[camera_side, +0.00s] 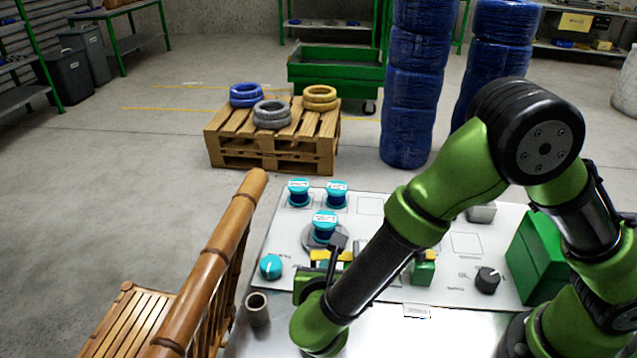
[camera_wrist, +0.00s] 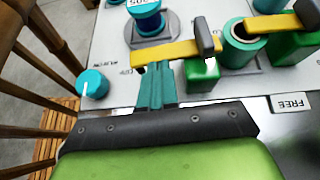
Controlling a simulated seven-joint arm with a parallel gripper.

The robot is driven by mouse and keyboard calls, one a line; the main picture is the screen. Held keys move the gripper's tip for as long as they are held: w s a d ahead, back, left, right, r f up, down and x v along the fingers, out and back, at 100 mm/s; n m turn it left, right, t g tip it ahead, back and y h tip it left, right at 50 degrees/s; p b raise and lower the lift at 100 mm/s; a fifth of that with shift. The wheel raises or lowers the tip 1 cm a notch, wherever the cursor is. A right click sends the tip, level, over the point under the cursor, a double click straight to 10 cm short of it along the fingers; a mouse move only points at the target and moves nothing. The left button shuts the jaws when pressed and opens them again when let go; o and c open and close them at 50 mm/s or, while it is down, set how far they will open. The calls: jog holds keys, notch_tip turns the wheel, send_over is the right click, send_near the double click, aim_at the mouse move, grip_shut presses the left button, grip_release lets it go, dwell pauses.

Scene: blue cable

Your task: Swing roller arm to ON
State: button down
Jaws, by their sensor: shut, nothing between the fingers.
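In the wrist view, a yellow roller arm (camera_wrist: 165,54) with a dark grey end piece (camera_wrist: 208,40) lies across the panel by a green block (camera_wrist: 201,74). A second yellow arm (camera_wrist: 270,23) with a grey end lies to its right, by another green block (camera_wrist: 293,47). My gripper (camera_wrist: 156,72) has its teal fingers shut and empty, the tips right at the near edge of the left yellow arm; I cannot tell whether they touch. In the side view, the yellow arm (camera_side: 322,255) shows partly, and my own arm hides the fingertips.
A teal knob (camera_wrist: 92,84) with a white pointer is left of the fingers. A blue spool (camera_wrist: 146,16) stands just beyond the yellow arm, and a teal roller (camera_wrist: 243,42) to the right. A black knob (camera_side: 487,280) is further right. A wooden railing (camera_side: 215,258) borders the panel's left.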

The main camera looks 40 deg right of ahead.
aim_at(320, 252)
jog(key=shift+w, duration=0.1)
jog(key=m+g+h, duration=0.1)
jog(key=w+m+g+h, duration=0.1)
jog(key=m, duration=0.1)
jog(key=w+m+g, duration=0.1)
jog(key=g, duration=0.1)
jog(key=shift+w+d+m+h, duration=0.25)
jog(key=shift+d+m+h, duration=0.05)
jog(key=shift+h, duration=0.1)
jog(key=m+g, duration=0.1)
jog(key=w+d+m+g, duration=0.1)
jog(key=m+g, duration=0.1)
jog(key=w+m+g+h, duration=0.1)
jog(key=shift+d, duration=0.25)
jog(key=shift+w+d, duration=0.4)
jog(key=shift+d, duration=0.2)
jog(key=shift+w+d, duration=0.15)
jog(key=shift+d, duration=0.1)
jog(key=v, duration=0.6)
jog(key=shift+f, duration=0.1)
notch_tip(320, 252, up, 7)
jog(key=shift+d, duration=0.15)
jog(key=shift+f, duration=0.2)
